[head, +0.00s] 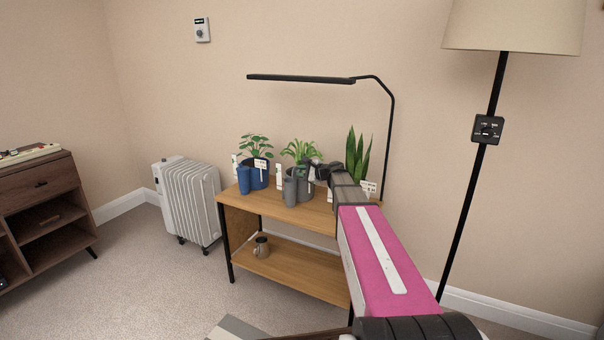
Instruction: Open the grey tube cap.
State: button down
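A grey tube (290,192) stands upright on the wooden plant stand, in front of a grey pot (306,186) with a leafy plant. Its top looks closed, but the cap is too small to make out clearly. A similar blue tube (243,180) stands to the left, in front of a blue pot (259,177). My gripper (316,172) is at the end of my pink arm, just right of and above the grey tube in the picture, overlapping the grey pot. Its fingers are too small and dark to tell whether they are open. I cannot tell whether it touches anything.
The plant stand (272,204) also holds a snake plant (357,154) and small white tags. A lamp bar (300,78) hangs above. A radiator (190,200) stands left, a floor lamp (468,200) right.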

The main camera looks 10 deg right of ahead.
jog(key=shift+s+d+f+t+y, duration=0.2)
jog(key=shift+d+f+t+y, duration=0.1)
jog(key=shift+t+y, duration=0.2)
jog(key=c, duration=1)
grip_release()
jog(key=shift+r, duration=0.1)
jog(key=v, duration=1)
jog(key=shift+s+d, duration=0.3)
